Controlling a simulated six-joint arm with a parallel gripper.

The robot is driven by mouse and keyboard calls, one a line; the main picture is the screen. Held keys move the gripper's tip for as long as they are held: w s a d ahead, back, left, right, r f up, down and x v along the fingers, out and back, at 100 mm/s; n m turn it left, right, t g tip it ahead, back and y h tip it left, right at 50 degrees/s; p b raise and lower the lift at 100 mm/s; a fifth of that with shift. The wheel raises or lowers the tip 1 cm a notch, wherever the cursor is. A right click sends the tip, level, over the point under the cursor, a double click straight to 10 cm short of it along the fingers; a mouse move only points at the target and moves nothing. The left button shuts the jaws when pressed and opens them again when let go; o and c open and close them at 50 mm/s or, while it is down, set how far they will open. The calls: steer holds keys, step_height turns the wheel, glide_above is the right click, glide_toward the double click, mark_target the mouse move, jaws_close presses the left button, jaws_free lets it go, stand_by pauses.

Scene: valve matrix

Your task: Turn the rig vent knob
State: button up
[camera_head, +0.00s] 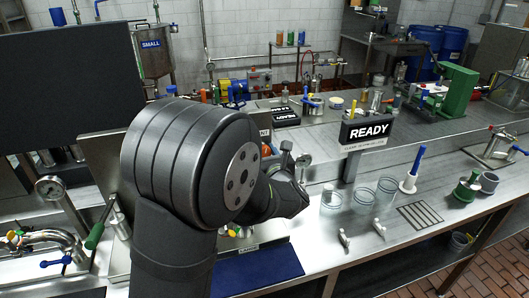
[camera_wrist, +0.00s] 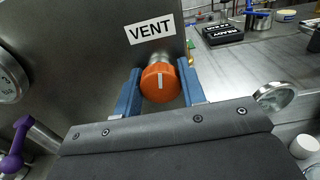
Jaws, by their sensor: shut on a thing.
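The vent knob (camera_wrist: 160,84) is orange with a white pointer line, which stands close to upright in the wrist view. It sits on a metal stem on a grey panel, under a white label reading VENT (camera_wrist: 150,29). My gripper (camera_wrist: 159,72) has one blue finger on each side of the knob and is shut on it. In the head view a small piece of the orange knob (camera_head: 266,150) shows past my arm. My arm hides most of the panel and the fingers there.
A pressure gauge (camera_wrist: 10,78) and a purple handle (camera_wrist: 16,148) are at the left in the wrist view. A READY sign (camera_head: 368,130) stands on the bench to the right. Glass dishes (camera_head: 362,198) and a blue-handled tool (camera_head: 412,170) stand on the steel worktop.

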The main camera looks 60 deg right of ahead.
steer(key=m, duration=0.3)
steer(key=shift+m, duration=0.4)
steer(key=m, duration=0.3)
steer(key=shift+m, duration=0.4)
steer(key=m, duration=0.3)
steer(key=shift+s+f, duration=0.1)
steer(key=shift+m, duration=2.1)
steer(key=o, duration=1)
